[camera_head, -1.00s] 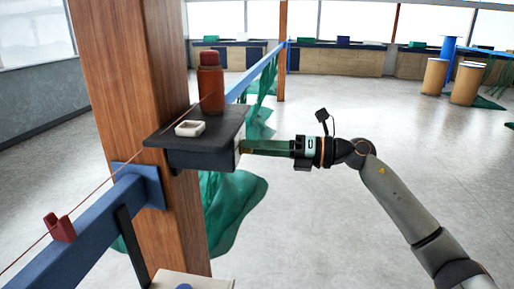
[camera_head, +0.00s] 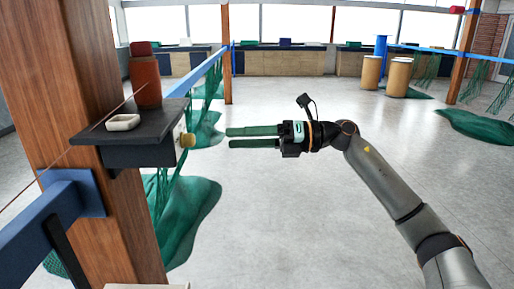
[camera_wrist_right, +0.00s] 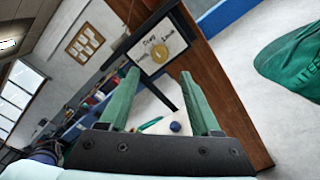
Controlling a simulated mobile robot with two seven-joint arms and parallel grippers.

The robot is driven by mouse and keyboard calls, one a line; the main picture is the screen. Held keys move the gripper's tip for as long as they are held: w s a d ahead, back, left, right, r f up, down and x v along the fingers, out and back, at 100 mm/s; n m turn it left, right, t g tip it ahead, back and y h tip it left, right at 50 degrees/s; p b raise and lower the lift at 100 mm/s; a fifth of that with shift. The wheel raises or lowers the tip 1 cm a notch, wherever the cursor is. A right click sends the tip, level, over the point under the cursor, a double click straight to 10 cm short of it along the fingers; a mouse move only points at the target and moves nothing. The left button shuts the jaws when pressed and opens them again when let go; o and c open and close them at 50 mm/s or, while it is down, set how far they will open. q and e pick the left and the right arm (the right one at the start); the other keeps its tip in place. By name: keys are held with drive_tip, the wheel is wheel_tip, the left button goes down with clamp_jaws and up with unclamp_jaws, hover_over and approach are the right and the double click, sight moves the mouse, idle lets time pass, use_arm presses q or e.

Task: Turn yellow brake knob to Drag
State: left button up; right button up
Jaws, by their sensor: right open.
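The yellow brake knob (camera_head: 187,140) sticks out from the right side of a dark box under a small shelf on the wooden post. In the right wrist view the knob (camera_wrist_right: 160,54) is round, on a white plate with words around it. One word looks like "Drag"; the knob's exact setting is too small to tell. My right gripper (camera_head: 229,138) is open and empty, its green fingers pointing at the knob, a short gap to its right. In the wrist view its fingertips (camera_wrist_right: 159,73) frame the area just below the knob. My left gripper is not in view.
A blue beam (camera_head: 45,217) meets the post. Green netting (camera_head: 185,215) lies below. The floor around my right arm is clear.

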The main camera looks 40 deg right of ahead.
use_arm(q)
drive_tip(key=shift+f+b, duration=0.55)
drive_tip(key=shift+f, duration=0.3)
use_arm(e)
drive_tip(key=v, duration=0.3)
drive_tip(key=shift+s+d, duration=0.2)
drive_tip(key=shift+d, duration=0.1)
drive_tip(key=a+f+m+t+h+p, duration=0.1)
drive_tip(key=a+f+m+t+h, duration=0.15)
drive_tip(key=f+m, duration=0.65)
drive_tip(key=a+f+m+t+h, duration=0.2)
drive_tip(key=f+m+h, duration=0.2)
drive_tip(key=f+m, duration=0.55)
drive_tip(key=a+f+m+t+h+p, duration=0.1)
drive_tip(key=a+f+m+t+h, duration=0.15)
drive_tip(key=f+m, duration=0.65)
use_arm(q)
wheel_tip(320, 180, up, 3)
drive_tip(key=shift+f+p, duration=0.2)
drive_tip(key=shift+p, duration=0.15)
use_arm(e)
drive_tip(key=s+a+f+m+g+h, duration=0.1)
drive_tip(key=s+a+f+m+g, duration=0.3)
drive_tip(key=s+f, duration=0.5)
drive_tip(key=s+a+f+m+g+h, duration=0.1)
drive_tip(key=s+a+f+m+g, duration=0.3)
drive_tip(key=s+a+f, duration=0.5)
wheel_tip(320, 180, down, 6)
drive_tip(key=shift+s+r+g+h, duration=0.1)
drive_tip(key=shift+s+g+h, duration=0.2)
